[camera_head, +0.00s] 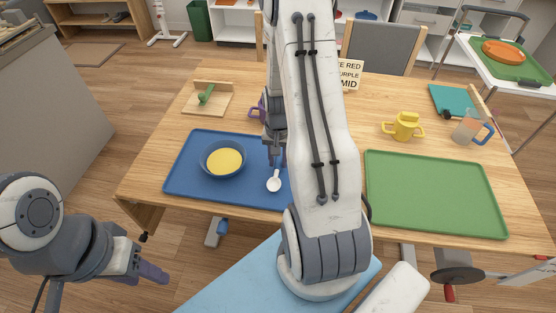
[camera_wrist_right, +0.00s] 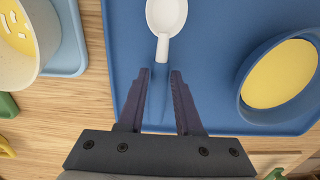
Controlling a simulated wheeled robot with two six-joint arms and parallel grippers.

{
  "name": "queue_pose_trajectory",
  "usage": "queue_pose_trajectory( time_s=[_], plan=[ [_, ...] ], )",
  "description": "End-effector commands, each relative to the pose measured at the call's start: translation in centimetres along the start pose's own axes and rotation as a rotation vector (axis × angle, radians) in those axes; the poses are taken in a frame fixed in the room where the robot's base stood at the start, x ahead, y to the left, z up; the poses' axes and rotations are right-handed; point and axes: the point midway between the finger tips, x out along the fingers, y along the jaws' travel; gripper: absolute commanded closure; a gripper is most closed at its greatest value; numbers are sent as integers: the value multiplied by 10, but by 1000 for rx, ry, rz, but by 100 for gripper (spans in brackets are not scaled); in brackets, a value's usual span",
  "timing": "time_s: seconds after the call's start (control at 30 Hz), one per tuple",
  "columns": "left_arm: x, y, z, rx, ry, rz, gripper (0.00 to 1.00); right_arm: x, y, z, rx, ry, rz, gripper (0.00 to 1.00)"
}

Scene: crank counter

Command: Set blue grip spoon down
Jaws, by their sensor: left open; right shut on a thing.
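The blue grip spoon has a white bowl end (camera_head: 274,181) that shows over the blue tray (camera_head: 185,178). It also shows in the right wrist view (camera_wrist_right: 166,15), with its blue handle between the fingers, hard to tell from the tray. My right gripper (camera_head: 276,158) is shut on that handle and points down over the tray. I cannot tell whether the spoon touches the tray. A blue bowl (camera_head: 206,164) with yellow contents stands on the tray, left of the spoon. My left gripper (camera_head: 150,274) is open and empty, off the table at the lower left.
My right arm hides the table's middle. A green tray (camera_head: 435,195) lies at the right, with a yellow two-handled cup (camera_head: 404,126) behind it. A wooden board with a green handle (camera_head: 208,98) is at the back left. A sign (camera_head: 350,76) stands at the back.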

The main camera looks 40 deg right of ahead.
Motion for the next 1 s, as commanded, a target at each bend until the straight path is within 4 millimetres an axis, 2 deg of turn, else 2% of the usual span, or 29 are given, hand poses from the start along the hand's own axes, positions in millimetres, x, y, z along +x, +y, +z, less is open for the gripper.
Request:
queue_pose_trajectory(
  time_s=[0.4, 0.43, 0.5, 0.83, 1.0],
  plan=[
    [3, 0, 0, 0, 0, 0, 50, 8, 0, 0, 0, 2, -1, 100],
    [2, 0, 0, 0, 0, 0, 50, 8, 0, 0, 0, 2, -1, 62],
    [2, 0, 0, 0, 0, 0, 50, 7, 0, 0, 0, 2, -1, 36],
    [1, 0, 0, 0, 0, 0, 50, 5, 0, 0, 0, 2, -1, 36],
    [-1, 0, 0, 0, 0, 0, 50, -12, 0, -2, 0, 6, -2, 36]
  ],
)
